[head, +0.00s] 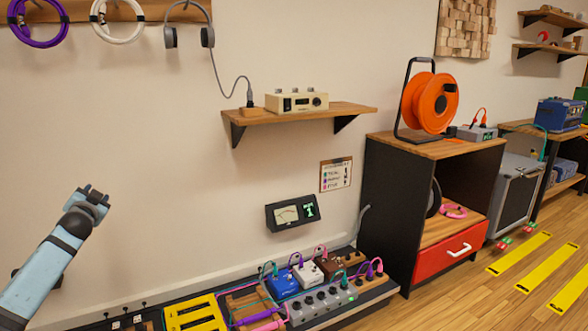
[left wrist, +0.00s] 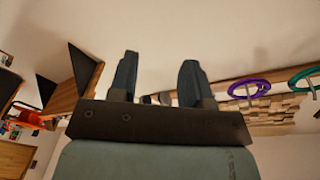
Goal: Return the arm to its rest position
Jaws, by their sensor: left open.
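My left arm comes in from the lower left in the head view, and its gripper (head: 95,196) is raised in front of the bare wall, left of the wall shelf. In the left wrist view the two fingers of the left gripper (left wrist: 158,80) stand apart with nothing between them. The gripper touches nothing that I can see. My right gripper is in neither view.
A wooden shelf (head: 345,109) with a cream amplifier (head: 297,102) juts from the wall. Headphones (head: 189,38) and coiled cables hang above. A pedalboard with several pedals (head: 283,284) lies below. A black cabinet (head: 385,200) carries an orange cable reel (head: 434,102).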

